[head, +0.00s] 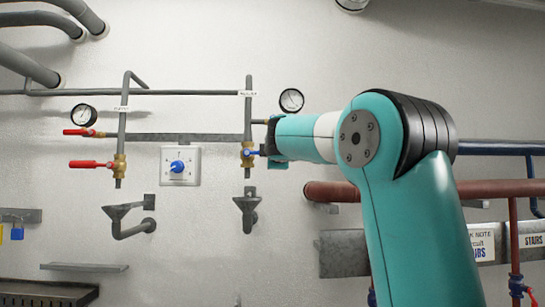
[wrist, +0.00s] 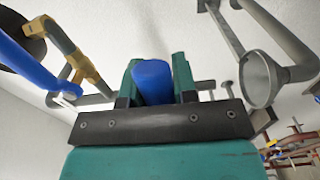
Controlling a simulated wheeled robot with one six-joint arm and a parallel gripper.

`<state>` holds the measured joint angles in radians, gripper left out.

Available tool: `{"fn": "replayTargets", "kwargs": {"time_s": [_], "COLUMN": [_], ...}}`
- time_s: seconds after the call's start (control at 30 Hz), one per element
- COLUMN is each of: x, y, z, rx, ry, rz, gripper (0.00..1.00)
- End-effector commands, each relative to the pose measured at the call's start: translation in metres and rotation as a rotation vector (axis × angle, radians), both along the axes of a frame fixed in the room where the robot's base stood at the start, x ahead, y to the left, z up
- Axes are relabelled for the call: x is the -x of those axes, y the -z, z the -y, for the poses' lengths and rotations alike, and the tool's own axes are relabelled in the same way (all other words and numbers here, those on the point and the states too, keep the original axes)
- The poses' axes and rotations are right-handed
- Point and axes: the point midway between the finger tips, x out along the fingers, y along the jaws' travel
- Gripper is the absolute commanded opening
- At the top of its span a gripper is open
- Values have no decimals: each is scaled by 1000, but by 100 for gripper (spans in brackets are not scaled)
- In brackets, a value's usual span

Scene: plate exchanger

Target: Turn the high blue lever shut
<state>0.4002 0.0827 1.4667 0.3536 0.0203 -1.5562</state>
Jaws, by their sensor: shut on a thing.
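My gripper (head: 271,142) is at the right-hand pipe's valves in the head view, below the right gauge. In the wrist view my gripper (wrist: 155,72) is shut on a blue lever (wrist: 153,84), which sits between its two green fingers. This held lever is hidden behind my gripper in the head view. Another blue lever (wrist: 38,70) lies outside the jaws at the left of the wrist view, near brass fittings (wrist: 88,70).
Two red levers (head: 80,132) (head: 90,164) are on the left pipe. A blue knob (head: 178,166) sits on a white wall plate between the pipes. A grey funnel (head: 247,204) is below the right valve. Brown and blue pipes (head: 500,149) run behind my arm at the right.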

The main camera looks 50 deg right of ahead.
Motion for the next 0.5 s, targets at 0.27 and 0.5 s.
{"fn": "replayTargets", "kwargs": {"time_s": [0.27,0.5], "x": [0,0], "y": [-4,-5], "z": [0,0], "rx": [30,33], "ry": [1,1], "rz": [-25,-25], "gripper": [0,0]}}
